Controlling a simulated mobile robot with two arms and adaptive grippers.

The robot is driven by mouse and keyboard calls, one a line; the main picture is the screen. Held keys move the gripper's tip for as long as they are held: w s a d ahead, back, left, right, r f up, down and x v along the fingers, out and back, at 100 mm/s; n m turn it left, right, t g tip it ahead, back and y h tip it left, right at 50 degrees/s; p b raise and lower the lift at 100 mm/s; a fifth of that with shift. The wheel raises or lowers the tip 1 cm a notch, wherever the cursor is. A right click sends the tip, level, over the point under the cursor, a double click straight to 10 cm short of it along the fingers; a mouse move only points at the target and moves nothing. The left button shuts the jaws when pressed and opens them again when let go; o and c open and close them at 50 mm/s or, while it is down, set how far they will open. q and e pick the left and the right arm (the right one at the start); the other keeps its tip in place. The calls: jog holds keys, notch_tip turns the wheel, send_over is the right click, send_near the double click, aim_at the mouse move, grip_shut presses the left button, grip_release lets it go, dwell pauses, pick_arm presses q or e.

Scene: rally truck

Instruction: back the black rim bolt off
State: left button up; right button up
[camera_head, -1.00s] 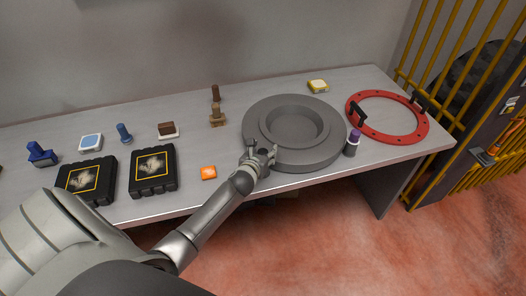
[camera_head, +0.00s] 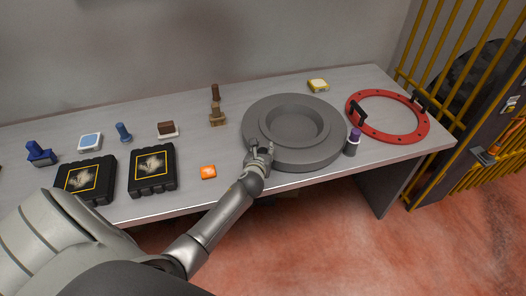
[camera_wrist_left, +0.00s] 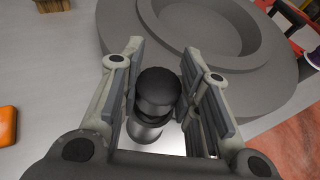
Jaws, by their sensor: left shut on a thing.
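The black rim bolt (camera_wrist_left: 157,95) stands between the fingers of my left gripper (camera_wrist_left: 165,90) in the left wrist view, its round dark head toward the camera. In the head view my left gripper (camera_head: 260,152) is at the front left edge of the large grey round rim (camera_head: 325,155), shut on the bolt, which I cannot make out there. The rim also shows behind the fingers in the wrist view (camera_wrist_left: 250,85). Whether the bolt's lower end touches anything is hidden. My right gripper is not in view.
A red ring with black handles (camera_head: 424,130) and a purple-topped bottle (camera_head: 352,143) are to the right. An orange block (camera_head: 208,172), two black cases (camera_head: 152,170) and several small stands line the left of the grey table (camera_head: 235,112). Yellow bars (camera_head: 455,60) stand at right.

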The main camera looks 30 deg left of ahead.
pick_arm(q)
jog(key=n+g+y+b, duration=0.2)
jog(key=n+g+y, duration=0.2)
jog(key=n, duration=0.1)
jog(key=shift+f+y, duration=0.1)
jog(key=shift+y, duration=0.3)
jog(key=n+g+y+b, duration=0.2)
jog(key=n+g, duration=0.1)
jog(key=n, duration=0.1)
jog(key=shift+f+g+b, duration=0.1)
jog(key=shift+g+b, duration=0.2)
jog(key=shift+b, duration=0.05)
jog(key=n+g+b, duration=0.3)
jog(key=g+b, duration=0.1)
jog(key=b, duration=0.2)
jog(key=n+g+b, duration=0.4)
jog(key=b, duration=0.3)
jog(key=shift+s+f+y, duration=0.15)
jog(key=shift+y, duration=0.15)
jog(key=shift+n+g+b, duration=0.5)
jog(key=shift+g+b, duration=0.2)
jog(key=shift+b, duration=0.3)
jog(key=shift+s, duration=0.1)
jog(key=o, duration=1)
jog(key=shift+o, duration=0.2)
jog(key=shift+r, duration=0.25)
jog(key=shift+r, duration=0.15)
